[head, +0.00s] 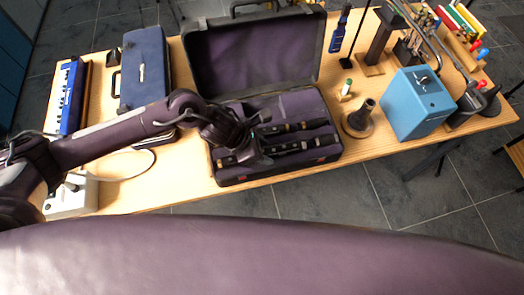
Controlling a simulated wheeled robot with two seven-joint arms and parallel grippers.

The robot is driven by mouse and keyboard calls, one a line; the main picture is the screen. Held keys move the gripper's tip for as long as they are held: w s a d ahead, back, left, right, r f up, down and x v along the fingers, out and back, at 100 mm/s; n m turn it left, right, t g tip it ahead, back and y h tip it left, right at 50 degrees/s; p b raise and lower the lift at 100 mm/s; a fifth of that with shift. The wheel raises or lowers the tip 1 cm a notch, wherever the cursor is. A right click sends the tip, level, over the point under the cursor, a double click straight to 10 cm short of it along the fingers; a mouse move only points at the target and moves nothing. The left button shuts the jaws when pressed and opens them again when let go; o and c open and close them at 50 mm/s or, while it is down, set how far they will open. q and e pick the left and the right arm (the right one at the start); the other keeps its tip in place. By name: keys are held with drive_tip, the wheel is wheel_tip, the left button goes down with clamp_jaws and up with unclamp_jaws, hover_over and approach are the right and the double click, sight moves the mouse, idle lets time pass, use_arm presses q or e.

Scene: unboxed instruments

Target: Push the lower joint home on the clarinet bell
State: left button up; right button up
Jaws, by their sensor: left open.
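The clarinet bell (361,119), dark and flared, stands upright on its wide rim on the table, right of the open case. Black clarinet joints (303,145) with silvery keys lie in the purple-lined case (331,157). I cannot tell which one is the lower joint. My left gripper (262,137) is over the left half of the case, above the joints, and hides part of them. It is open; I see nothing held in it. Whether it touches a joint is unclear. My right gripper is not in view.
A light blue box (417,103) stands right of the bell. A small green-topped bottle (346,89) stands behind the bell. A closed blue case (146,69) and a blue keyboard (72,95) lie at left. Stands and tools crowd the back right. Bare wood shows left of the open case.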

use_arm(q)
drive_tip(key=c, duration=0.9)
drive_tip(key=shift+r, duration=0.1)
drive_tip(key=shift+r, duration=0.6)
drive_tip(key=shift+r+p, duration=0.15)
drive_tip(key=shift+p, duration=0.15)
drive_tip(key=shift+r+p, duration=1.15)
drive_tip(key=shift+r, duration=0.95)
drive_tip(key=shift+d, duration=0.1)
